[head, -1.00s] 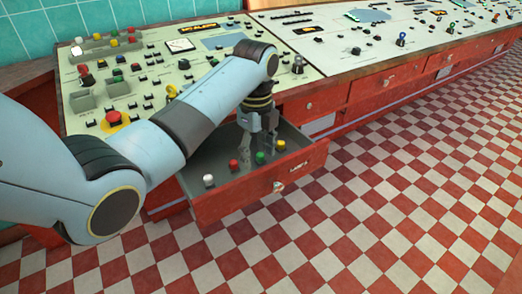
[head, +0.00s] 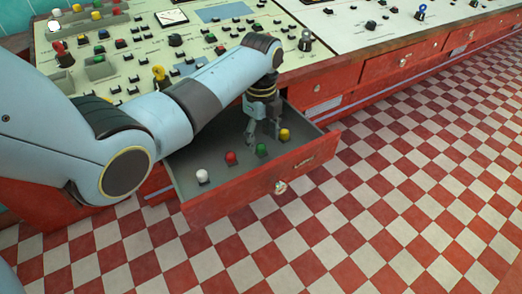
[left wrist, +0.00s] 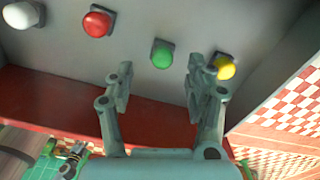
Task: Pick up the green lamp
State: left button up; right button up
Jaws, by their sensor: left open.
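The green lamp (head: 262,150) is a small domed lamp on a dark square base, standing in the open red drawer (head: 250,192) in the head view. It also shows in the left wrist view (left wrist: 162,54), seen between and just beyond the fingertips. My left gripper (head: 264,138) is over the drawer, close behind the green lamp. In the left wrist view its two fingers (left wrist: 160,78) are spread with nothing between them, and the right finger partly overlaps the yellow lamp. My right gripper is not in view.
A white lamp (head: 202,175), a red lamp (head: 231,158) and a yellow lamp (head: 284,134) share the drawer in a row with the green one. A control panel (head: 130,66) with knobs and buttons lies behind. Checkered floor in front is clear.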

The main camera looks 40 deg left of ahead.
aim_at(262, 146)
pick_arm(q)
notch_tip(262, 146, down, 3)
jog(key=shift+w+d+f+b, duration=0.1)
jog(key=shift+b, duration=0.25)
jog(key=shift+f, duration=0.35)
jog(key=c, duration=1)
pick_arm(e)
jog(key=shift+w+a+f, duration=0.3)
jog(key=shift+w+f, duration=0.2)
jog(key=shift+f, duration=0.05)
